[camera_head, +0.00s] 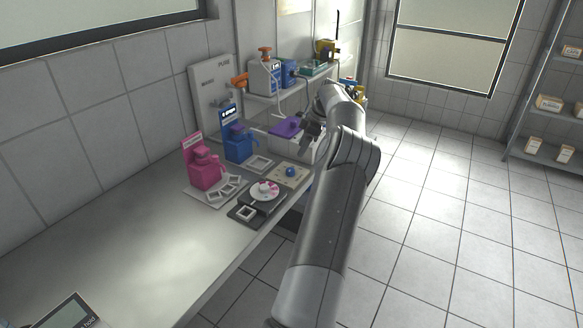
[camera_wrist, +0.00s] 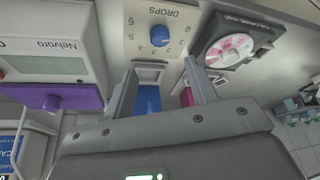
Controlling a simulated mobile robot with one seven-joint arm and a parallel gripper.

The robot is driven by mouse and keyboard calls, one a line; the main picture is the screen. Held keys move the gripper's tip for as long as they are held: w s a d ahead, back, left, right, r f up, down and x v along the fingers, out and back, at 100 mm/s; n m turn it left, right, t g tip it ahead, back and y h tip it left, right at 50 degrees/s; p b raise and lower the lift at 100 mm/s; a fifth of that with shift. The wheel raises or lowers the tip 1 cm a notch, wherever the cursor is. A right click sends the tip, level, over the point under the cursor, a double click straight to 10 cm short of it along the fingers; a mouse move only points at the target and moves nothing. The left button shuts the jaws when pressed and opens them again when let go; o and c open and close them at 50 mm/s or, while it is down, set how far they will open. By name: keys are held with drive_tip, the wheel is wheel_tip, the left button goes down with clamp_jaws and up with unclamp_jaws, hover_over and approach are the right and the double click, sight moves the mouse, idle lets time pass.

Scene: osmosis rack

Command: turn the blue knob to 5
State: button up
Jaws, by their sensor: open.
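The blue knob (camera_wrist: 160,36) sits on a pale dial plate (camera_wrist: 135,45) with printed numbers around it and the word DROPS. Its pointer is too unclear to read the setting. In the head view the small blue knob (camera_head: 290,172) is on the bench's front part, beside a dish. My gripper (camera_wrist: 160,80) is open and empty in the wrist view, its two fingers apart. The knob shows beyond the fingertips, clear of both fingers. In the head view my gripper (camera_head: 310,130) is near the purple-topped device, behind the knob, and partly hidden by my arm.
A white device with a purple part (camera_head: 286,127) stands close to my gripper. A black unit with a pink and white dish (camera_head: 264,190) is by the dial plate. Blue (camera_head: 238,145) and magenta (camera_head: 205,170) dispensers stand behind.

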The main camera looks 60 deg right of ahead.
sight(290, 169)
drive_tip(key=x, duration=1)
drive_tip(key=shift+a+f, duration=0.1)
drive_tip(key=shift+f, duration=0.1)
drive_tip(key=c, duration=1)
drive_tip(key=shift+o, duration=0.2)
